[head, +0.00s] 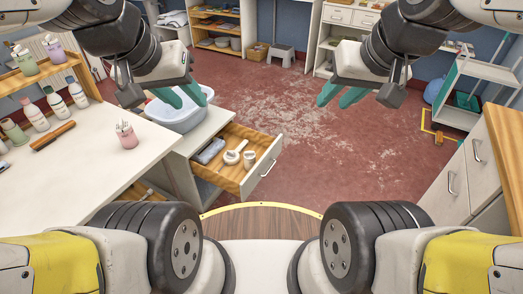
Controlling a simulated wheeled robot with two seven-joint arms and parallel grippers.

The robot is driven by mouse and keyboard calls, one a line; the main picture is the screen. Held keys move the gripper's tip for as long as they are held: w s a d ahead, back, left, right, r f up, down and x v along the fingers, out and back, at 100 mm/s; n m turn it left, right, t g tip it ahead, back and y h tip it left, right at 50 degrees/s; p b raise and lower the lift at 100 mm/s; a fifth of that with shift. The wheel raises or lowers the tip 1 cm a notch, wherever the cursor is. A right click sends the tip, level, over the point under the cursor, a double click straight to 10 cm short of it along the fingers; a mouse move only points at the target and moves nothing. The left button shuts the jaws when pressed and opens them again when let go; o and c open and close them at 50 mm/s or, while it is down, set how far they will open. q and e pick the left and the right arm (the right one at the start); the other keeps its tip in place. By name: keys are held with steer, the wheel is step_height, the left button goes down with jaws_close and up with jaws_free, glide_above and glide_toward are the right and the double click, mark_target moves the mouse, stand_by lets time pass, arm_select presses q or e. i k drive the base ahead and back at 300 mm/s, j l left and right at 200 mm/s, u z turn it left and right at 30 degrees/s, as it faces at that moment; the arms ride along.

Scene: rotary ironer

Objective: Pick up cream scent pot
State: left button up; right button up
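A small cream pot-like thing (249,159) stands in the open drawer (262,169), at its right end; it is too small to tell surely whether it is the cream scent pot. A pink scent pot (127,134) with sticks stands on the white table. A green scent pot (25,62) and a lilac scent pot (54,49) stand on the wooden shelf at upper left. My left gripper (181,97) is open and empty, in front of the blue basin in the picture. My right gripper (341,96) is open and empty over the floor.
The drawer also holds a grey-blue item (209,151) and a white brush-like item (235,153). Several bottles (55,101) and a brown brush (52,135) line the white table (85,175). A blue basin (182,112) sits behind the drawer. The central red floor (300,120) is clear.

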mark_target(247, 165)
steer(key=i+z, duration=0.15)
steer(key=i, duration=0.3)
steer(key=i+j+z, duration=0.2)
steer(key=i, duration=0.2)
